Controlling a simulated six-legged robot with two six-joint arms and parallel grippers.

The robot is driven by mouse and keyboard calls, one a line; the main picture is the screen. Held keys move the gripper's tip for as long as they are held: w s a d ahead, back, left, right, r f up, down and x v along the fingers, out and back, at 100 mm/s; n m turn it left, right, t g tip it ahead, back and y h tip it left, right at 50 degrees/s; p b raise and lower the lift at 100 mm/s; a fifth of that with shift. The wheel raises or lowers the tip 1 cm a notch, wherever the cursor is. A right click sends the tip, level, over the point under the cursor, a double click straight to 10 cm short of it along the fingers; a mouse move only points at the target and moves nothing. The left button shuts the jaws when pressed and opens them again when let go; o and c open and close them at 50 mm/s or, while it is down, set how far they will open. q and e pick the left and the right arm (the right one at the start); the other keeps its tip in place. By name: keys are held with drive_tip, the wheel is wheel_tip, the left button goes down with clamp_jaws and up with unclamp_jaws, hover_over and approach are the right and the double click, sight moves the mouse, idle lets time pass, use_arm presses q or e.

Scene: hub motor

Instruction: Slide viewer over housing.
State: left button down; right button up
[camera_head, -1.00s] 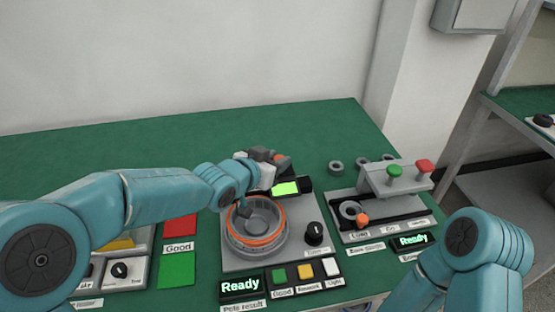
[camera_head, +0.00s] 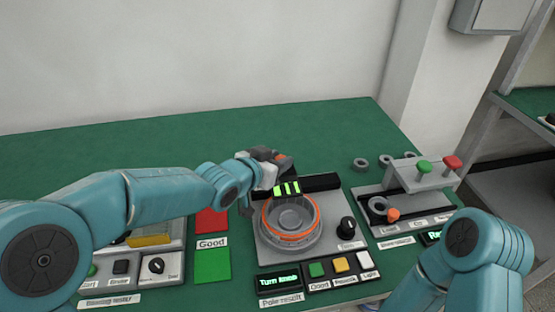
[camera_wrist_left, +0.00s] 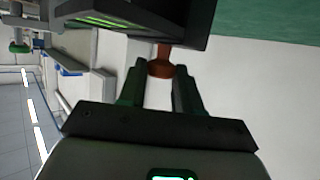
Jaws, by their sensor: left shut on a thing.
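The viewer (camera_head: 290,187) is a black box with bright green stripes on its screen, at the far edge of the round grey housing (camera_head: 290,220) with its orange ring. The screen lines up left to right with the housing's middle. My left gripper (camera_head: 281,163) is beside the viewer on its far side, its fingertips partly hidden. In the left wrist view my gripper (camera_wrist_left: 160,72) is shut on the viewer's orange-brown knob (camera_wrist_left: 161,62), below the black viewer body (camera_wrist_left: 140,14). My right arm shows at lower right, but its gripper is outside the frame.
A black knob (camera_head: 347,228) stands right of the housing. A display (camera_head: 278,281) reads "Turn knob", beside green, yellow and white buttons. Red (camera_head: 211,221) and green (camera_head: 212,265) pads lie left. A grey fixture (camera_head: 422,175) stands right.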

use_arm(q)
drive_tip(key=shift+a+f, duration=0.1)
drive_tip(key=shift+a, duration=0.1)
use_arm(e)
drive_tip(key=shift+a+f, duration=0.1)
drive_tip(key=shift+a, duration=0.2)
use_arm(q)
drive_tip(key=c, duration=1.1)
unclamp_jaws()
drive_tip(key=shift+o, duration=1.4)
drive_tip(key=shift+a, duration=0.2)
drive_tip(key=shift+d, duration=0.3)
drive_tip(key=p+v, duration=0.2)
drive_tip(key=v, duration=1.4)
drive_tip(key=shift+p, duration=0.4)
use_arm(e)
wheel_tip(320, 180, up, 3)
drive_tip(key=shift+f, duration=0.1)
use_arm(q)
drive_tip(key=shift+s+a, duration=0.1)
drive_tip(key=shift+s, duration=0.1)
use_arm(e)
drive_tip(key=shift+s, duration=0.15)
